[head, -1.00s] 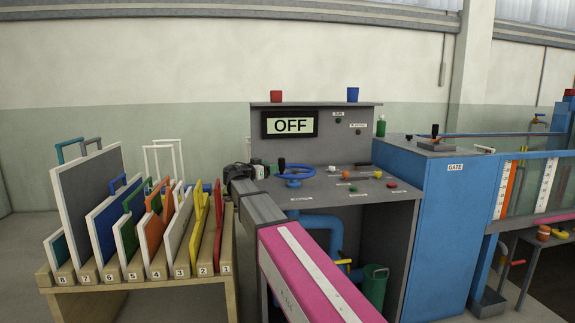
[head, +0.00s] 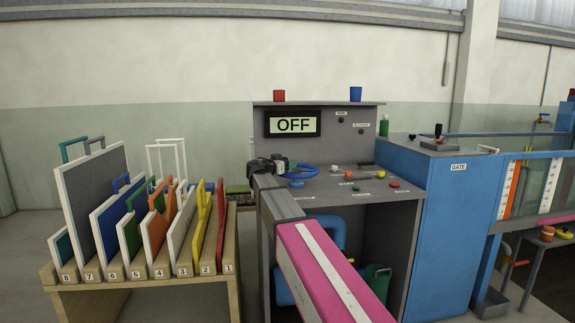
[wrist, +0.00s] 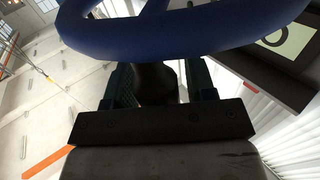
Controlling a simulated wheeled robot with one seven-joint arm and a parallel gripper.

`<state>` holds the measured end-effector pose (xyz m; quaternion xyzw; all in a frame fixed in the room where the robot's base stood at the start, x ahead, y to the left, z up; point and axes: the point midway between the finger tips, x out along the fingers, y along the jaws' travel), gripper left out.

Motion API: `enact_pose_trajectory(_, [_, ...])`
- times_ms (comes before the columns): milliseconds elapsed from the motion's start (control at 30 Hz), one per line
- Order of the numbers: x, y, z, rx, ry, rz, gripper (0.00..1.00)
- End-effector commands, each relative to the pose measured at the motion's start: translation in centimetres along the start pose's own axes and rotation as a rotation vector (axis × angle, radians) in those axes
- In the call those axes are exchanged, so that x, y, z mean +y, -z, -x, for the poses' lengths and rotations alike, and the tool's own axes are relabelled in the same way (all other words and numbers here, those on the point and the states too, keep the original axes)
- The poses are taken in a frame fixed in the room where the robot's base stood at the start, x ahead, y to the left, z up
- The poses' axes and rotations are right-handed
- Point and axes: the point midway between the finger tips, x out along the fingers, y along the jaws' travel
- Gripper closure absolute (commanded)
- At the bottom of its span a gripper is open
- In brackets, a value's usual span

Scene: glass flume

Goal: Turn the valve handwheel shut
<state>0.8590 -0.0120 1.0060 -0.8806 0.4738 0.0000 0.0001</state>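The valve handwheel is a blue ring (head: 309,171) lying flat on top of the grey control console. In the wrist view its blue rim (wrist: 200,30) crosses the top of the picture. A dark knob (wrist: 155,82) stands between the two green-and-black fingers of my gripper (wrist: 160,82). A narrow gap shows beside the right finger, so the fingers look open around the knob, not pressed on it. In the head view my gripper (head: 283,163) is at the wheel's left side and hides the knob.
The display (head: 292,124) on the console's back panel reads OFF. Small coloured knobs (head: 394,184) sit right of the wheel. A rack (head: 150,281) of numbered panels stands close on the left. The blue gate cabinet (head: 450,240) stands on the right.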

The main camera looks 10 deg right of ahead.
Motion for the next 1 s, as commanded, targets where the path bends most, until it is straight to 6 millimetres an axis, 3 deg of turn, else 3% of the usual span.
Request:
enact_pose_trajectory(33, [0.0,0.0,0.0,0.000,0.000,0.000,0.67])
enact_pose_trajectory(133, [0.0,0.0,0.0,0.000,0.000,0.000,1.00])
enact_pose_trajectory(567, [0.9,0.0,-0.1,0.001,0.072,0.000,1.00])
enact_pose_trajectory(1000, [3.2,0.0,-1.2,0.000,0.405,-0.001,1.00])
